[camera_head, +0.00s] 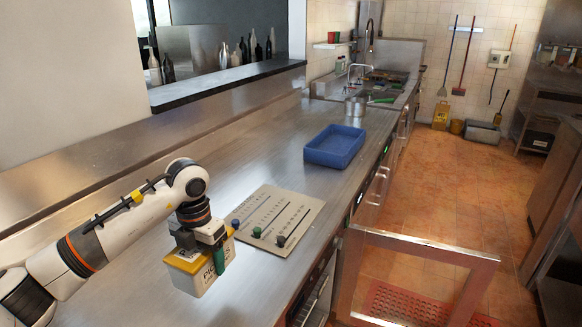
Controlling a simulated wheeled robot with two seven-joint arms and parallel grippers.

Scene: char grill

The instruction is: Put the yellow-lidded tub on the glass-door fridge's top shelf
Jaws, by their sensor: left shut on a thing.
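The yellow-lidded tub (196,273) is a pale box with a yellow lid and a dark printed label. My left gripper (212,246) comes down on it from above and is shut on it. The tub is at the lower middle left, over the steel counter; I cannot tell how far above the counter it is. The glass-door fridge's door (482,283) stands open at the lower right, its metal frame swung out over the floor. The fridge opening (318,292) is below the counter's front edge, with racks partly visible; the top shelf is not clear from here. My right gripper is not in view.
A board with printed scales and coloured knobs (272,216) lies on the steel counter (270,160) just beyond the tub. A red mat (405,303) lies on the floor behind the door.

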